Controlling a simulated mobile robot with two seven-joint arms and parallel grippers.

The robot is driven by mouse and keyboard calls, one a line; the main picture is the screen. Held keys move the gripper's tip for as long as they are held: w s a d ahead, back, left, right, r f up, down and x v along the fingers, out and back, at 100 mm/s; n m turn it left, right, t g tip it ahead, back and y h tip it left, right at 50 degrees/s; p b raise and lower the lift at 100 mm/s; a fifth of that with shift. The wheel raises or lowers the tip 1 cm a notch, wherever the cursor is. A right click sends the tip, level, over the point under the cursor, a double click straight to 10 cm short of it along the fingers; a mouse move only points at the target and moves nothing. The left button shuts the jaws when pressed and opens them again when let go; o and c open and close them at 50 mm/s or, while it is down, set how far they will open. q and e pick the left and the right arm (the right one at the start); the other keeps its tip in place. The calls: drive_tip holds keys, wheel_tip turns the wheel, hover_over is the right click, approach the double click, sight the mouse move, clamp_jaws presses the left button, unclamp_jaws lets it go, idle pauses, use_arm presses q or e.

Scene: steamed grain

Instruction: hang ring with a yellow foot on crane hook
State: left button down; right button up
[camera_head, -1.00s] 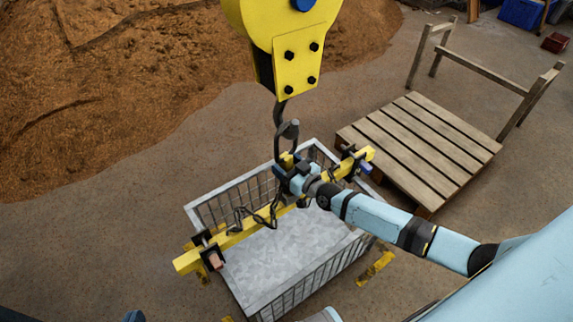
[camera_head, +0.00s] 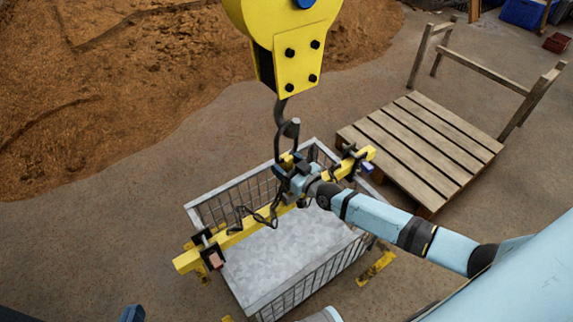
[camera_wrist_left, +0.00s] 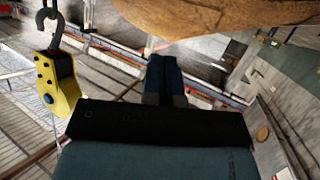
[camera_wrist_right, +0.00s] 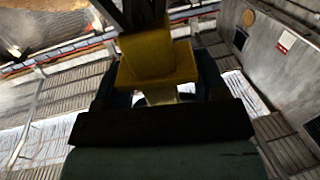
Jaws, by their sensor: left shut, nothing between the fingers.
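The crane hook (camera_head: 279,112) hangs from a yellow block (camera_head: 298,58) above the crate. It also shows in the left wrist view (camera_wrist_left: 43,20). The dark ring (camera_head: 277,152) stands upright just below the hook, overlapping it in the head view; I cannot tell whether they are linked. My right gripper (camera_head: 298,178) is below the ring, shut on its yellow foot (camera_wrist_right: 160,65), which fills the space between the fingers in the right wrist view. My left gripper (camera_wrist_left: 165,80) is shut and empty; only a small blue part of that arm shows at the head view's bottom left.
A yellow beam (camera_head: 190,262) with chains and clamps lies across a grey mesh crate (camera_head: 262,302), behind and below my right gripper. A wooden pallet (camera_head: 425,140) is at the right. A grain heap (camera_head: 110,90) fills the back left. Concrete floor at left is clear.

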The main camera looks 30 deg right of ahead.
drive_tip(key=o, duration=0.3)
drive_tip(key=shift+r, duration=0.1)
drive_tip(key=shift+o, duration=0.4)
drive_tip(key=shift+s+f, duration=0.1)
drive_tip(key=shift+f, duration=0.15)
use_arm(q)
drive_tip(key=shift+s+a+f+g+y+p, duration=0.15)
drive_tip(key=shift+s+a+f+g+p, duration=0.25)
drive_tip(key=shift+p, duration=0.3)
drive_tip(key=shift+s+a+f+g+y+p, duration=0.25)
drive_tip(key=shift+f+p, duration=0.2)
drive_tip(key=shift+p, duration=0.25)
use_arm(e)
drive_tip(key=v, duration=1.3)
drive_tip(key=shift+s+r, duration=0.25)
drive_tip(key=shift+s, duration=0.05)
